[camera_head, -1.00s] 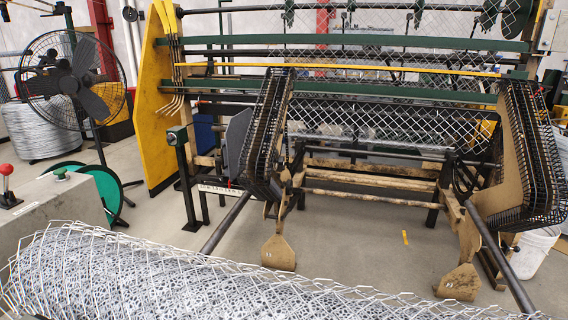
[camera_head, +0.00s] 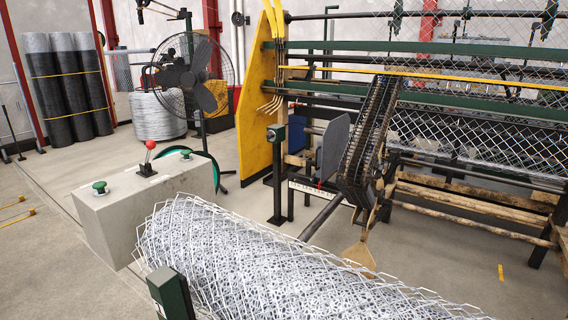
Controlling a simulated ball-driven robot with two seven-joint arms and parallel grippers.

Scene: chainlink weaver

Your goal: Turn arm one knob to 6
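No part labelled as the arm one knob can be made out. A grey control box (camera_head: 160,208) stands at the left, beside the wire mesh roll. On its top are a green knob (camera_head: 99,187) near the left end, a lever with a red ball (camera_head: 150,145) in the middle, and another green knob (camera_head: 186,154) farther back. Neither of my grippers shows in this view.
The large chainlink roll (camera_head: 270,262) fills the foreground, with a dark green post (camera_head: 171,293) at its left. A fan (camera_head: 191,75) and wire coil (camera_head: 158,114) stand behind. The weaving machine (camera_head: 430,90) fills the right. Floor (camera_head: 50,260) at left is mostly clear.

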